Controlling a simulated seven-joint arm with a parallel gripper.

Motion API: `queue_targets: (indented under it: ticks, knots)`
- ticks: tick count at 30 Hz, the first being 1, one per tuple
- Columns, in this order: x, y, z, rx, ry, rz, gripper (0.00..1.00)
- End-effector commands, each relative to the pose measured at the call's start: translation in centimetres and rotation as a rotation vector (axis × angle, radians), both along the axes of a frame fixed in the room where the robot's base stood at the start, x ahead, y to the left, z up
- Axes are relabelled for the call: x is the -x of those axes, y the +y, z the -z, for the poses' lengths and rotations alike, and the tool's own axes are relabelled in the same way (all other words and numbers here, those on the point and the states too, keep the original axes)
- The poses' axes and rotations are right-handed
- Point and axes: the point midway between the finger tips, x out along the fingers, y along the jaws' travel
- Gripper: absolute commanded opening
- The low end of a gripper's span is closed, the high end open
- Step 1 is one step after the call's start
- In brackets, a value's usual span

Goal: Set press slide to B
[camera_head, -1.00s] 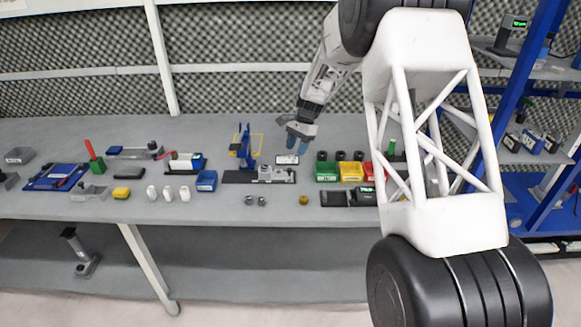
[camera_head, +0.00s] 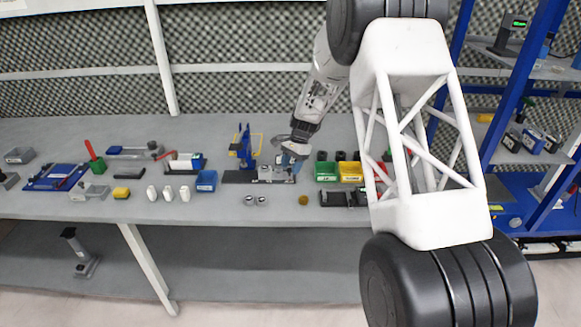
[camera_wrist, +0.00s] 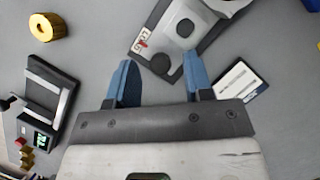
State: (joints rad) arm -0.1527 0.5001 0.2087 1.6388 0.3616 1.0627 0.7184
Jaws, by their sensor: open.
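The press (camera_head: 243,148) has a blue upright with a yellow guard and stands mid-bench. Its dark base plate (camera_head: 236,178) runs to the right and carries a grey slide block (camera_head: 265,173). In the wrist view the grey slide block (camera_wrist: 178,25) lies on the dark base, beyond the fingers. A small white label (camera_wrist: 143,42) with red and black marks is at the base's end; I cannot read it surely. My gripper (camera_head: 290,162) is low over the right end of the base.
A white card (camera_wrist: 240,82) lies right of my fingers. A brass cylinder (camera_wrist: 44,27) and a dark device with a green display (camera_wrist: 40,115) are to the left. Green (camera_head: 327,172) and yellow (camera_head: 350,172) bins stand close right of the press.

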Motion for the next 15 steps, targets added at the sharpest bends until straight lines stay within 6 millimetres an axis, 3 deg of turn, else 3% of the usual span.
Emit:
queue_targets:
  ticks: [12, 15]
  knots:
    - [0.19, 0.18, 0.55, 0.000, 0.000, 0.000, 0.47]
    - [0.20, 0.18, 0.54, 0.000, 0.000, 0.000, 0.33]
